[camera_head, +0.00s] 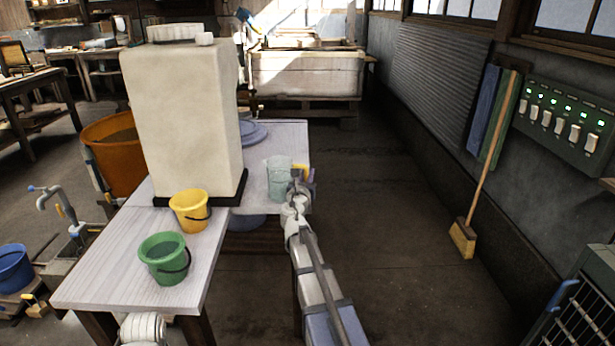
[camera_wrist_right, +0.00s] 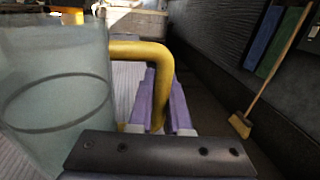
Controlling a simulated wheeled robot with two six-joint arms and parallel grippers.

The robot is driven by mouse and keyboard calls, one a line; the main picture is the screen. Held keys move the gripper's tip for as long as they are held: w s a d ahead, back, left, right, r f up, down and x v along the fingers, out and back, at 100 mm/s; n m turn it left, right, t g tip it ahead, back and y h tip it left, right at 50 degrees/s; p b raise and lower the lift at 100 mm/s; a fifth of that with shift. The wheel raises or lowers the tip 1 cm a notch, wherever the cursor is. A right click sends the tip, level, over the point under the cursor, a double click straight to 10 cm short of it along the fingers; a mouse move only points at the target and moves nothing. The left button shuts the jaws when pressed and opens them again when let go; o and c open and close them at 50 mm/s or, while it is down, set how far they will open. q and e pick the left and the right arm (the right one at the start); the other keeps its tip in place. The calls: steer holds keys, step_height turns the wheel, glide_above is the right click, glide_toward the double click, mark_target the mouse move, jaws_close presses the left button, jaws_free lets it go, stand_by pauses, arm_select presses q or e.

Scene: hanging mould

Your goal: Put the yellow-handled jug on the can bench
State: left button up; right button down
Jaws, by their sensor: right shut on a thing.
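The yellow-handled jug (camera_head: 278,180) is a clear, pale jug at the right end of the pale-topped table (camera_head: 187,254). It looks upright; I cannot tell whether its base touches the top. My right gripper (camera_head: 301,174) is shut on the jug's yellow handle. In the right wrist view the jug (camera_wrist_right: 55,95) fills the left side, and the yellow handle (camera_wrist_right: 150,52) passes between the purple fingers (camera_wrist_right: 165,102). My left gripper is not in view. I cannot tell for sure which surface is the can bench.
A big white tank (camera_head: 184,115) stands on the table, with a yellow bucket (camera_head: 188,212) and a green bucket (camera_head: 163,262) in front. Blue plates (camera_head: 252,131) lie behind. A broom (camera_head: 463,238) leans at the right wall. The floor (camera_head: 400,220) right of the table is clear.

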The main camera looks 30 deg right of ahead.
steer(key=c, duration=0.9)
jaws_free()
steer(key=shift+o, duration=0.2)
steer(key=v, duration=1.2)
steer(key=shift+r, duration=0.1)
